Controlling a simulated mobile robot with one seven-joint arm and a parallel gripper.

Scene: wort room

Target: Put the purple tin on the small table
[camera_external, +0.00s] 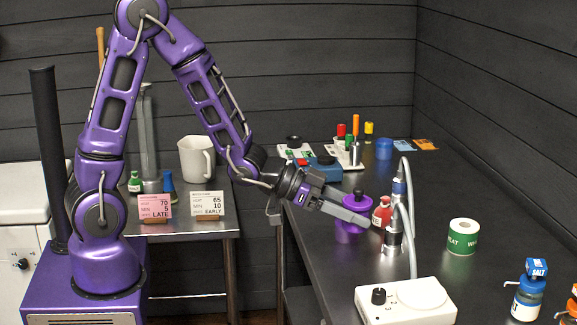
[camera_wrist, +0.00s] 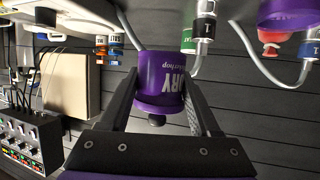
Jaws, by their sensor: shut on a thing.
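The purple tin (camera_external: 353,227), with a black knob on its lid, is at the left part of the long dark counter (camera_external: 330,262). My gripper (camera_external: 362,216) reaches in from the left and is shut on it. In the wrist view the purple tin (camera_wrist: 160,75) appears upside down with white lettering, between the two dark fingers of my gripper (camera_wrist: 160,98). I cannot tell whether its base touches the counter. A small steel table (camera_external: 181,229) stands left of the counter, beside my base.
The small table holds a white jug (camera_external: 196,158), a pink card (camera_external: 154,206), a white card (camera_external: 208,205) and small bottles. A red bottle (camera_external: 381,214) and metal taps (camera_external: 394,235) stand close right of the tin. A white control box (camera_external: 406,302) is nearer the front.

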